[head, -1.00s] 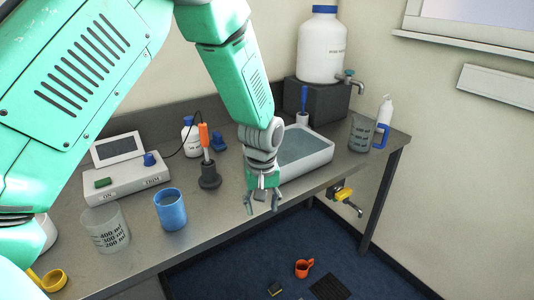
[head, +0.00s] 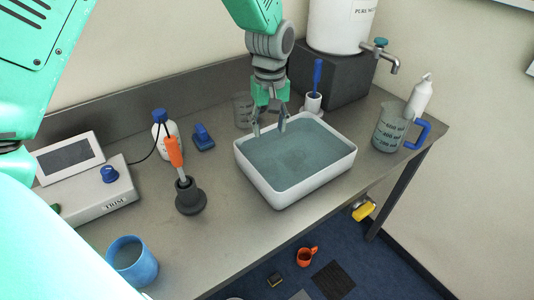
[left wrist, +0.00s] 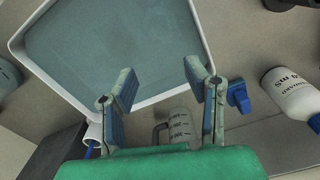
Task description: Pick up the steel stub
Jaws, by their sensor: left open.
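I cannot make out a steel stub in either view. My left gripper (head: 269,128) is open and empty, pointing down at the back-left rim of the white tray (head: 288,200), which holds grey-green liquid. In the left wrist view the open fingers (left wrist: 161,76) show at the near rim of the tray (left wrist: 140,103), with nothing between them. A faint darker patch shows in the liquid in the head view; I cannot tell what it is. My right gripper is not in view.
A small beaker (head: 242,108) and a white holder with a blue-handled tool (head: 313,101) stand behind the tray. A jug (head: 390,128) and bottle (head: 420,95) stand right. An orange-handled tool (head: 175,150) stands left. Bare tabletop (head: 225,225) lies left of the tray.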

